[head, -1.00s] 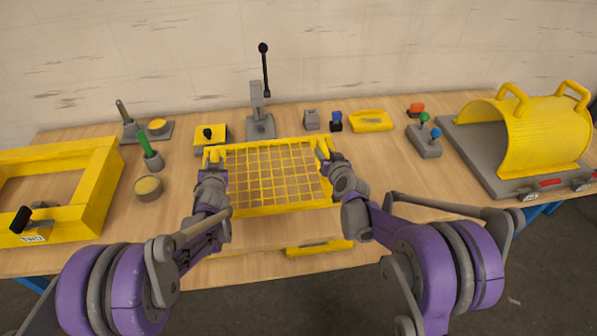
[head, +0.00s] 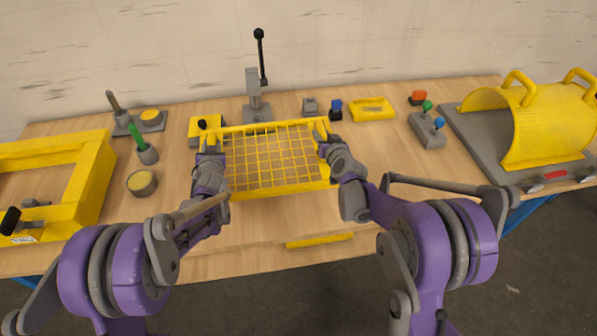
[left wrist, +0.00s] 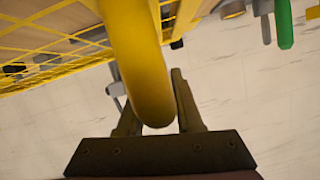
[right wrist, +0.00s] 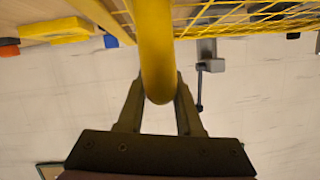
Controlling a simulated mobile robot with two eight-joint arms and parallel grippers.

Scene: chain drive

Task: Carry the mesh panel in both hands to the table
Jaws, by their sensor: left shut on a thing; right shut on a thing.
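The yellow mesh panel (head: 270,158) is held level between my two grippers in the head view, over the wooden table (head: 395,165). I cannot tell whether it touches the tabletop. My left gripper (head: 211,143) is at the panel's left side. In the left wrist view its fingers (left wrist: 157,105) are shut on a yellow handle bar (left wrist: 140,60). My right gripper (head: 326,143) is at the right side. In the right wrist view its fingers (right wrist: 160,100) are shut on the other yellow handle bar (right wrist: 155,45). The far table surface behind the panel is partly hidden.
A yellow frame (head: 85,185) stands at left, near a round tin (head: 141,183) and a green-handled tool (head: 138,140). A lever press (head: 257,100) stands behind the panel. A yellow curved guard (head: 545,125) is at right. A yellow strip (head: 319,240) lies at the table's front edge.

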